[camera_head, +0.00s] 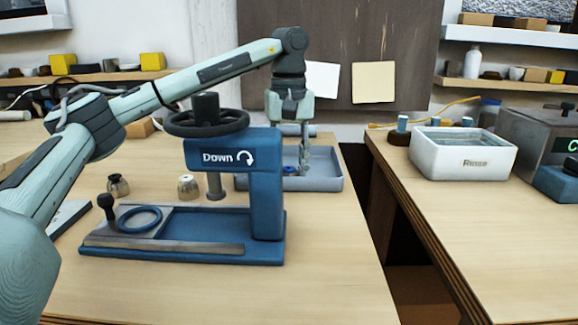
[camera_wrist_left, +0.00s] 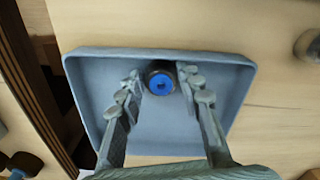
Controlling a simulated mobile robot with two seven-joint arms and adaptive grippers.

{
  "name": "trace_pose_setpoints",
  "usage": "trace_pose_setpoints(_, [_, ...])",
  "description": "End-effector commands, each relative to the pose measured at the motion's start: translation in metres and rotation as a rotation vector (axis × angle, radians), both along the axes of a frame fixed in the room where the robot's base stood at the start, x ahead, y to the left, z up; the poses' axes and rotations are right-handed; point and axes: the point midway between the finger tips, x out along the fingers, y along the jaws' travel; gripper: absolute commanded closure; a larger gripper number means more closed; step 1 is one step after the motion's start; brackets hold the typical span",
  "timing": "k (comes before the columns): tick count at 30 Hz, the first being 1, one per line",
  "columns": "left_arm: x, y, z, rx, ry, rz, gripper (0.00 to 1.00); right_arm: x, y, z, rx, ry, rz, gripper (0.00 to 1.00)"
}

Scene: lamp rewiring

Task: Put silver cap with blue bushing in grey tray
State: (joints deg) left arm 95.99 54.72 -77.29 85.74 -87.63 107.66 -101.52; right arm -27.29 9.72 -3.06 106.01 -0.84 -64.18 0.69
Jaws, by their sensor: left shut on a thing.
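The silver cap with blue bushing (camera_wrist_left: 161,82) is between my left fingertips (camera_wrist_left: 161,74) in the left wrist view, its blue face toward the camera. The grey tray (camera_wrist_left: 105,60) spreads below and around it. In the head view, the grey tray (camera_head: 325,184) sits behind the blue press, and my left gripper (camera_head: 304,160) reaches down into it. The blue top of the cap (camera_head: 290,169) shows low inside the tray, partly hidden by the press. I cannot tell whether the cap touches the tray floor. My right gripper is not in view.
The blue press (camera_head: 265,190) marked "Down", with its dark handwheel (camera_head: 207,123), stands in front of the tray. A brass-coloured cap (camera_head: 188,187) and a dark one (camera_head: 118,186) stand left. A white rinse tub (camera_head: 462,155) is on the right table, across a gap.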

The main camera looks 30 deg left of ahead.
Motion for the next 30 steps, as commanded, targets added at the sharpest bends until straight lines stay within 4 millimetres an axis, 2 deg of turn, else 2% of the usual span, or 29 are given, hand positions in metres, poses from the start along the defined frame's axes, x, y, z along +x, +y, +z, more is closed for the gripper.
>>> trace_pose_setpoints(1, [0.0,0.0,-0.002,0.0,0.0,0.0,0.97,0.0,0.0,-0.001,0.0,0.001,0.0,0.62])
trace_pose_setpoints(2, [0.0,0.0,-0.003,0.001,0.001,0.0,0.64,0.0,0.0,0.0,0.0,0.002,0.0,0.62])
trace_pose_setpoints(4, [0.0,0.0,-0.002,0.001,0.001,0.0,0.56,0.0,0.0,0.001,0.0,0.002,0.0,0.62])
trace_pose_setpoints(12, [0.0,0.0,-0.002,0.0,0.0,0.0,0.56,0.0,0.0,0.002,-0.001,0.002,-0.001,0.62])
trace_pose_setpoints(17, [0.0,0.0,0.009,-0.001,-0.001,0.001,0.56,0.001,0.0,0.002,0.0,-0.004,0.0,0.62])
trace_pose_setpoints(23, [0.001,-0.001,0.05,-0.001,-0.003,0.0,0.56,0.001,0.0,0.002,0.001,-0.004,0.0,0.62])
trace_pose_setpoints(26, [0.001,0.0,0.08,0.0,-0.004,0.0,0.56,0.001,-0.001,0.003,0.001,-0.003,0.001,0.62])
trace_pose_setpoints(27, [0.001,0.0,0.09,0.001,-0.004,0.0,0.56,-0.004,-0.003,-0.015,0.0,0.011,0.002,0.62])
trace_pose_setpoints(30, [0.0,0.0,0.102,0.001,0.0,0.0,0.56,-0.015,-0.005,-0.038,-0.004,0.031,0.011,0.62])
